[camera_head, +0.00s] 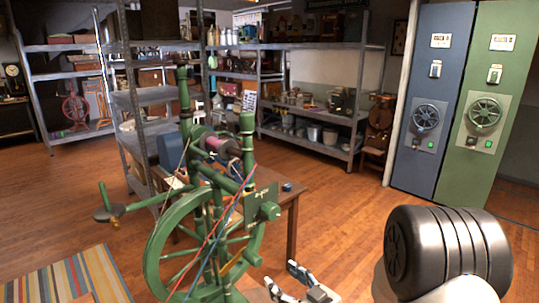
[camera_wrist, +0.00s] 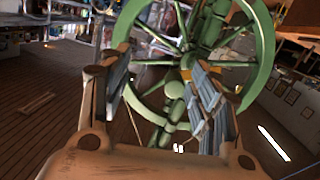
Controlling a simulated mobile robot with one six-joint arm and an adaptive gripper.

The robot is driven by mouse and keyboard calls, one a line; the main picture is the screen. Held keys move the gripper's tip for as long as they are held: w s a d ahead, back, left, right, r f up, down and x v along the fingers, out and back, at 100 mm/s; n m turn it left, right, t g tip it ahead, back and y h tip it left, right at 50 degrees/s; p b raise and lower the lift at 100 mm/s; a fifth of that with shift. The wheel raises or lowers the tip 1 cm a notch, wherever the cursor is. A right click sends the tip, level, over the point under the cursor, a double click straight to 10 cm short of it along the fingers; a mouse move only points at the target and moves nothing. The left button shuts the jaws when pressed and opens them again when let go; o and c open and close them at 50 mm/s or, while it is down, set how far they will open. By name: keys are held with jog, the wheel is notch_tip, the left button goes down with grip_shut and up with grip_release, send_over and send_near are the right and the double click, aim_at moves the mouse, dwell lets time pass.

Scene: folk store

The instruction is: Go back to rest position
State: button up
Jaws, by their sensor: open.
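My gripper (camera_head: 303,285) shows at the bottom middle of the head view, low and in front of the right side of the green spinning wheel (camera_head: 160,250). In the wrist view my gripper (camera_wrist: 160,85) has its two fingers spread wide apart. Nothing is held between them. The wheel's green rim (camera_wrist: 262,40) and spokes fill the view beyond the fingers. I cannot tell how close the fingertips are to the wheel.
A small wooden table (camera_head: 291,200) stands behind the spinning wheel. Metal shelves (camera_head: 312,137) line the back. Blue (camera_head: 440,90) and green (camera_head: 500,95) cabinets stand at right. A striped rug (camera_head: 70,280) lies at lower left. Wooden floor (camera_head: 340,200) is clear at centre right.

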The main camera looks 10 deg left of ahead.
jog(key=w+d+r+m+h, duration=0.1)
jog(key=d+r+m+h, duration=0.1)
jog(key=d+r+h, duration=0.6)
jog(key=s+d+r+m+g+h, duration=0.2)
jog(key=s+d+r+m+h, duration=0.15)
jog(key=s+d, duration=0.45)
jog(key=s+r+m+g, duration=0.1)
jog(key=s+m+g, duration=0.3)
jog(key=s, duration=1.9)
jog(key=shift+s+d+g, duration=0.15)
jog(key=shift+s+g, duration=0.25)
jog(key=shift+g, duration=0.2)
